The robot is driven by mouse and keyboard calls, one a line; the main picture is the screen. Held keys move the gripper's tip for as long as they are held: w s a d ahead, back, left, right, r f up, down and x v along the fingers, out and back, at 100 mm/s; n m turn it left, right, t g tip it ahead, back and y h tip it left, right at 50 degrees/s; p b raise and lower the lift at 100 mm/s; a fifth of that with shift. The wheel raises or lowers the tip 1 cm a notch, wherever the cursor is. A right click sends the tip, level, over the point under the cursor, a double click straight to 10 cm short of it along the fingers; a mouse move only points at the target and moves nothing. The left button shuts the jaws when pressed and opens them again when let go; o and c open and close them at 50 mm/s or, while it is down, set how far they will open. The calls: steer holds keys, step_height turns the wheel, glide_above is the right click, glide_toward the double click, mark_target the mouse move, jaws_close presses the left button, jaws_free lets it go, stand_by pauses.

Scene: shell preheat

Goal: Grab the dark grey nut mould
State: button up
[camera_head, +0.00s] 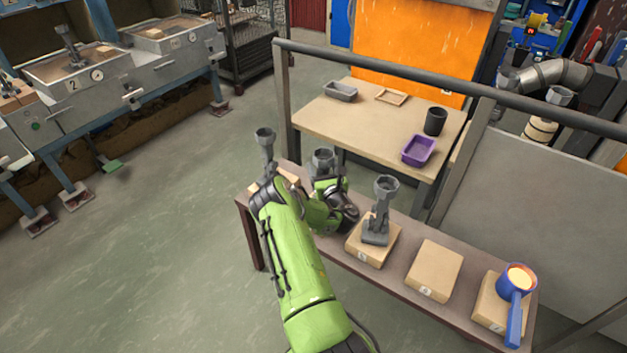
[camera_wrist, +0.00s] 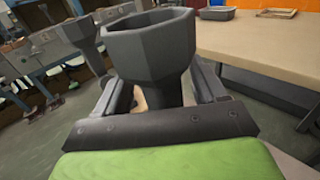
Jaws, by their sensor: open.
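A dark grey mould with a wide faceted cup (camera_wrist: 150,48) stands upright between my gripper's jaws, close in front of the wrist camera. Its cup also shows just behind my gripper in the head view (camera_head: 322,158), while my arm hides its lower part. My gripper (camera_wrist: 163,88) is open, with one finger on each side of the narrower stem below the cup. I cannot tell whether either finger touches it. A second grey mould (camera_head: 265,146) stands to the left, and a third (camera_head: 380,208) stands to the right on a numbered tan block (camera_head: 362,252).
The brown bench (camera_head: 400,285) also bears a bare tan block (camera_head: 434,270) and a block with a blue ladle (camera_head: 515,295) of glowing contents. Behind is a table (camera_head: 365,125) with a purple tray (camera_head: 418,150) and black cup (camera_head: 435,121). A metal rail (camera_head: 400,75) crosses above.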

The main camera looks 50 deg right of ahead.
steer(key=shift+s+a+r, duration=0.1)
steer(key=shift+s+r, duration=0.05)
steer(key=shift+s, duration=0.05)
steer(key=shift+c, duration=0.3)
steer(key=c, duration=0.5)
jaws_close()
steer(key=shift+w, duration=0.1)
